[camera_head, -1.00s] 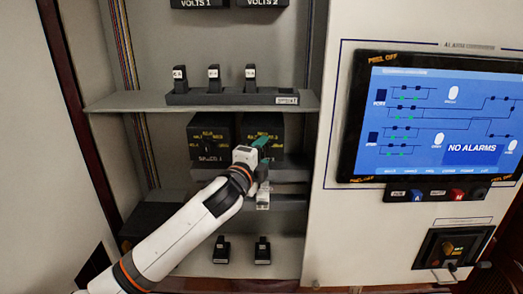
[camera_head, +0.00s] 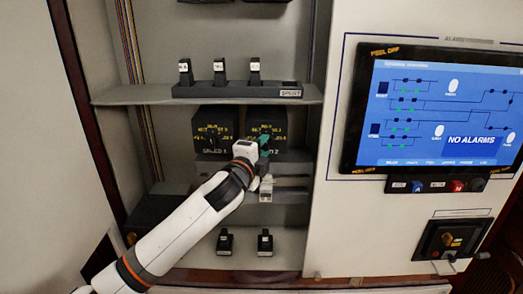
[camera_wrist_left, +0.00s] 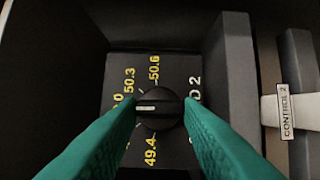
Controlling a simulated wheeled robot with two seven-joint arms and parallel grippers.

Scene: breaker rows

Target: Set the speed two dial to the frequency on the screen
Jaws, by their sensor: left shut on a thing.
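The speed two dial is a round black knob (camera_wrist_left: 150,108) with a white pointer line, on a dark face with yellow numbers. In the left wrist view the pointer is toward the left, and 50.6, 50.3 and 49.4 are readable. The label there is partly hidden by my fingers. My left gripper (camera_wrist_left: 160,112) has its teal fingers shut on the knob, one on each side. In the head view the gripper (camera_head: 265,141) covers part of the SPEED 2 box (camera_head: 280,122). The blue screen (camera_head: 440,110) reads NO ALARMS; I cannot read a frequency on it.
The SPEED 1 dial box (camera_head: 213,130) stands to the left. A shelf (camera_head: 140,95) with several black switches is above. A white handle (camera_wrist_left: 270,110) labelled CONTROL 2 is close by. Two black switches (camera_head: 245,242) are below. The screen panel is on the right.

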